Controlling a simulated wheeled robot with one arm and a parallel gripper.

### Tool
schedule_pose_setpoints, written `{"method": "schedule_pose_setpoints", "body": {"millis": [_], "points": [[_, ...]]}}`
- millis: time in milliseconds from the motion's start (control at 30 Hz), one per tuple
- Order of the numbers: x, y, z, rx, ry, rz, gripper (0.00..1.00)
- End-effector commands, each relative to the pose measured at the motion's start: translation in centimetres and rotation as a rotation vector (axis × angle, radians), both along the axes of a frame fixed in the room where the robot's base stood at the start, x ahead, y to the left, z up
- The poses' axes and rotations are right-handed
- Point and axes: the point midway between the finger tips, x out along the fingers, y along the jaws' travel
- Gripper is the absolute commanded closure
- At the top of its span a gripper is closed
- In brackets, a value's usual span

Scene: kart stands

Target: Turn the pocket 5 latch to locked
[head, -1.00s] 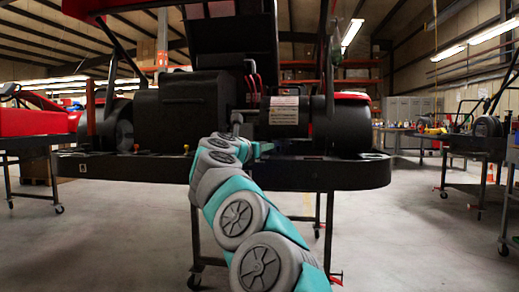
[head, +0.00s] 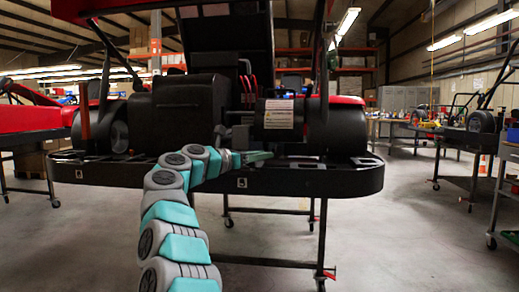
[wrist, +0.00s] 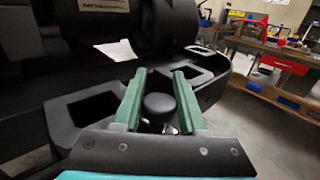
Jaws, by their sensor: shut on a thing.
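My gripper (wrist: 160,76) has its two green fingers on either side of a round black knob (wrist: 160,106) and is shut on it. The knob seems to be the latch, on the black rear shelf (wrist: 62,155) of the kart. Pocket openings in the shelf lie to the left (wrist: 88,113) and ahead to the right (wrist: 195,72) of the knob. In the head view my gripper (head: 264,156) is low at the shelf (head: 300,182), right of its middle; the knob cannot be made out there.
A black cylinder with a white label (head: 279,114) and a black box-shaped housing (head: 190,111) rise just behind the shelf. A workbench (head: 400,123) stands at the right back. The floor in front of the stand is clear.

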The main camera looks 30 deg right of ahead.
Motion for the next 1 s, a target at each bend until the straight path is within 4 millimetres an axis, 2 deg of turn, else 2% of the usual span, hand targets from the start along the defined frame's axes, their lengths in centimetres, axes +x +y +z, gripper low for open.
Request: {"method": "schedule_pose_setpoints", "body": {"millis": [767,800,1000], "points": [[-0.18,-0.21,-0.07,0.001,0.000,-0.055,1.00],[-0.18,-0.22,-0.08,0.001,0.000,-0.055,0.58],[-0.17,-0.15,-0.05,0.001,0.000,-0.055,0.35]]}}
